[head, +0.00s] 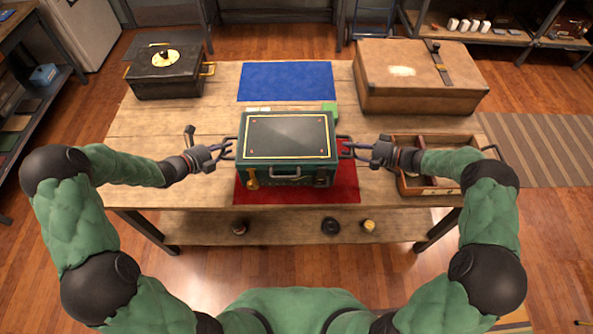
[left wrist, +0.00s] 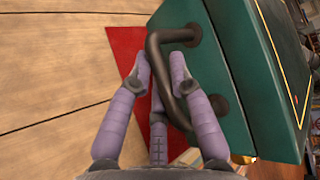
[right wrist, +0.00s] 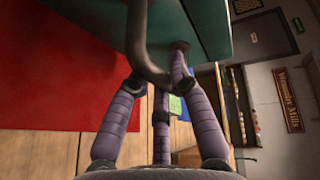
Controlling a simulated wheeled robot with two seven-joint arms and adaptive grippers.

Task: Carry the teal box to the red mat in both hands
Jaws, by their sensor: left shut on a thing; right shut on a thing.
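The teal box (head: 285,145) has a dark lid with a yellow border and a handle on each side. It is over the red mat (head: 300,193), whose front part shows below it; I cannot tell whether the box touches the mat. My left gripper (head: 226,149) is shut on the box's left handle, a dark bar (left wrist: 165,60) in the left wrist view. My right gripper (head: 352,147) is shut on the right handle, a dark bar (right wrist: 137,45) in the right wrist view. The red mat also shows in the right wrist view (right wrist: 70,80).
A blue mat (head: 286,80) lies behind the box on the wooden table (head: 150,128). A black case (head: 168,75) stands back left, a brown case (head: 415,75) back right. An open wooden tray (head: 408,186) sits at right near my right gripper. A small green block (head: 329,107) is behind the box.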

